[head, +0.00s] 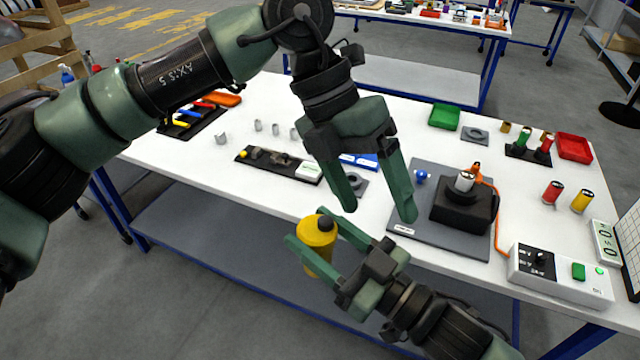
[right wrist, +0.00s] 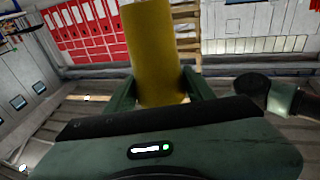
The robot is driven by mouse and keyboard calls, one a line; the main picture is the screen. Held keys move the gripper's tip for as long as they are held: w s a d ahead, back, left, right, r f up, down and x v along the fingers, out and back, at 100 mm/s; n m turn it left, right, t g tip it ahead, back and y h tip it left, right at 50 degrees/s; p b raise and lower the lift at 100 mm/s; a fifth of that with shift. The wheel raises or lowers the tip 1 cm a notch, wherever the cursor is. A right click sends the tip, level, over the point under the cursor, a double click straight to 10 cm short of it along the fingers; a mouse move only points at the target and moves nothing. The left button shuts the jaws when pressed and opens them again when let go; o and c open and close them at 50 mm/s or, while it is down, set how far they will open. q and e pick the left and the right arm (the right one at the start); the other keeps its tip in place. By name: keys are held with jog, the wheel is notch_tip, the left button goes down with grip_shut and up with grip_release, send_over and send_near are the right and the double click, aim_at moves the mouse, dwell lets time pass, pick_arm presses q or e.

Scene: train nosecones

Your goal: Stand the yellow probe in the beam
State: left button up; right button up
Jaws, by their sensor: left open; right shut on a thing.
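In the right wrist view the probe (right wrist: 156,50) rises between both fingers. My left gripper (head: 380,212) is open and empty, pointing down over the table's front part, just right of and above the probe. No beam of light shows. A dark block (head: 462,215) with a metal cylinder (head: 465,180) stands on a grey plate (head: 420,248).
An orange cable (head: 500,225) runs from the block to a control box (head: 560,275) with a green button. Red (head: 553,192) and yellow (head: 582,202) cylinders stand at right. A black strip (head: 270,162) lies left of my left gripper. The table's front left is clear.

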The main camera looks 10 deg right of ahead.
aim_at(320, 245)
pick_arm(q)
jog(key=a+t+y, duration=0.1)
jog(key=a, duration=0.1)
jog(key=w+a+t+y, duration=0.1)
jog(key=a+y, duration=0.1)
jog(key=a+r+t+y, duration=0.1)
jog(key=a, duration=0.1)
jog(key=shift+w+a+t, duration=0.2)
jog(key=shift+w+t, duration=0.15)
jog(key=shift+t, duration=0.05)
jog(key=shift+a+f+y, duration=0.1)
jog(key=shift+f+y, duration=0.15)
jog(key=shift+y, duration=0.05)
notch_tip(320, 245, down, 12)
jog(key=shift+r, duration=0.25)
jog(key=c, duration=1.5)
jog(key=shift+c, duration=0.2)
pick_arm(e)
jog(key=o, duration=1.5)
jog(key=shift+o, duration=0.2)
